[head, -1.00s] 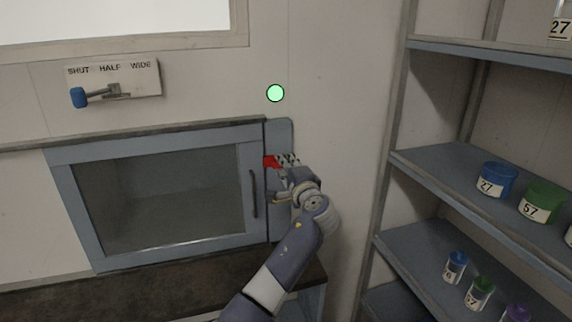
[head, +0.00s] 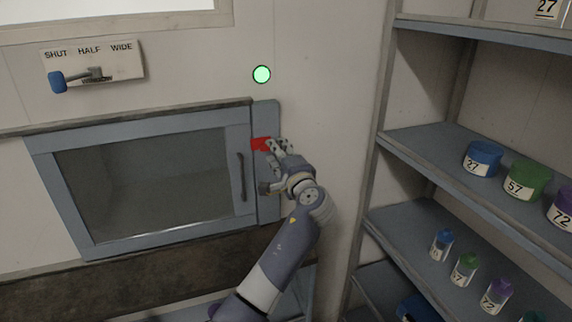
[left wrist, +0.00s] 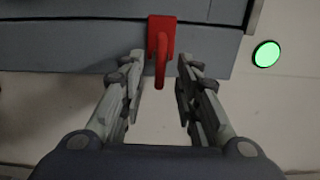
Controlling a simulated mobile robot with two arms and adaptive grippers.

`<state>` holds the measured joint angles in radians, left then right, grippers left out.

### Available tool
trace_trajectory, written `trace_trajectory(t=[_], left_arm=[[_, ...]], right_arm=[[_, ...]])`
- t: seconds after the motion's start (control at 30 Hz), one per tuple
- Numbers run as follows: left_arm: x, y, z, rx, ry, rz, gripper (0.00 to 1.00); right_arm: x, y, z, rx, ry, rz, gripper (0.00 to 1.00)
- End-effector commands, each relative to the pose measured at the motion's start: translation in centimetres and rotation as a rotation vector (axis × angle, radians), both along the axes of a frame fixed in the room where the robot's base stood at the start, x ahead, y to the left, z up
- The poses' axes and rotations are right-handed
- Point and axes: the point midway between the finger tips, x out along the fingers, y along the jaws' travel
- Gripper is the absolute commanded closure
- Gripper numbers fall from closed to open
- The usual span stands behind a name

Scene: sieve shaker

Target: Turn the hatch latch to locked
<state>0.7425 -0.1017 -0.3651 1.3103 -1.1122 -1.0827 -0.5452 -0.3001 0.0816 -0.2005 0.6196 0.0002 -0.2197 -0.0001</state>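The red hatch latch (head: 262,144) sits on the blue-grey strip at the right side of the glass-fronted hatch (head: 145,180). My left gripper (head: 272,167) is at the latch, on its right and lower side. In the left wrist view the latch (left wrist: 161,45) has a red block and a narrow handle pointing toward my gripper. My left gripper (left wrist: 160,64) is open, with one finger on each side of the handle and gaps between. The hatch door looks shut. No marking for locked is readable. My right gripper is not in view.
A round green light (head: 262,74) is on the wall above the latch. A lever plate (head: 125,62) marked SHUT, HALF, WIDE is at upper left. A shelf rack (head: 420,150) with labelled coloured containers stands to the right. The wall between hatch and rack is bare.

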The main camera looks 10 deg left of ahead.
Motion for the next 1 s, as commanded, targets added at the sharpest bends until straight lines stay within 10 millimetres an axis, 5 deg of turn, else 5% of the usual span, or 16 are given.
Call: trace_trajectory(t=[0.4, 0.83, 1.0], left_arm=[[-5.9, -4.0, 0.0, 0.0, -0.001, -0.001, 0.7], [-6.5, -4.3, -0.1, -0.002, 0.0, 0.001, 0.7], [-7.8, -2.8, -4.3, -0.108, 0.047, 0.005, 0.7]], right_arm=[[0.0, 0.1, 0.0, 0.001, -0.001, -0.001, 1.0], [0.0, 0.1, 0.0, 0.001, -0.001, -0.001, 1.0], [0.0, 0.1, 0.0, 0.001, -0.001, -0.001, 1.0]])
